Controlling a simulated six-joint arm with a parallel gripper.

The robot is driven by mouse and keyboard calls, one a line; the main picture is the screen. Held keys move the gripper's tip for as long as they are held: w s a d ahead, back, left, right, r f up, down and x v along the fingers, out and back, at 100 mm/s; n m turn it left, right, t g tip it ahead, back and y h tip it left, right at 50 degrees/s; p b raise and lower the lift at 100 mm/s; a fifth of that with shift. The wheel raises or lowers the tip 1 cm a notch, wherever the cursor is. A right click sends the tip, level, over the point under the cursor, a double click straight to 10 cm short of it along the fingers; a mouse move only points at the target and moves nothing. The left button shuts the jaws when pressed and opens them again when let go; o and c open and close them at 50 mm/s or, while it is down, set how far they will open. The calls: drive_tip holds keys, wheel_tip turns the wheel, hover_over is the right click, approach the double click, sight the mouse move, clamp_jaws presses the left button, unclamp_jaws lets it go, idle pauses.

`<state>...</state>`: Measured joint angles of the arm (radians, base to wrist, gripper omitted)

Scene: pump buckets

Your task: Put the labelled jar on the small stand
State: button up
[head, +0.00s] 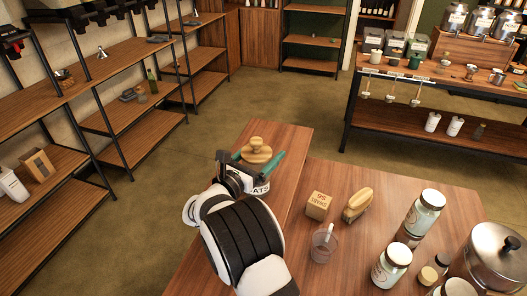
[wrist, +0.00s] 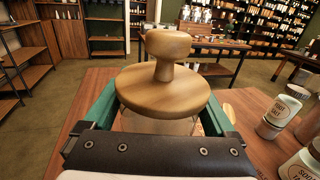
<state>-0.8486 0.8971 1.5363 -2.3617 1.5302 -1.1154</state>
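The labelled jar has a round wooden lid with a knob (head: 257,152) and a white label whose visible letters read "ATS" (head: 261,188). In the wrist view its lid (wrist: 163,90) fills the middle, with a strip of clear body below. My gripper (head: 254,160) has its teal fingers on both sides of the jar, close against it, just under the lid. The jar looks upright. Its base is hidden, so I cannot tell if it is raised or resting. A narrow wooden surface (head: 285,145) lies beneath and behind it; I cannot tell if this is the small stand.
On the wooden table (head: 300,255) right of my gripper are a small wooden block (head: 318,205), a wooden-handled brush (head: 357,205), a glass cup (head: 323,245), white jars (head: 424,212) and a steel pot (head: 493,258). Shelves (head: 130,128) stand at the left. Floor is clear beyond.

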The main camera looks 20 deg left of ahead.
drive_tip(key=shift+o, duration=0.3)
drive_tip(key=shift+s+a+r, duration=0.15)
drive_tip(key=shift+s+r, duration=0.05)
drive_tip(key=shift+s, duration=0.05)
drive_tip(key=v, duration=1.1)
drive_tip(key=shift+s, duration=0.2)
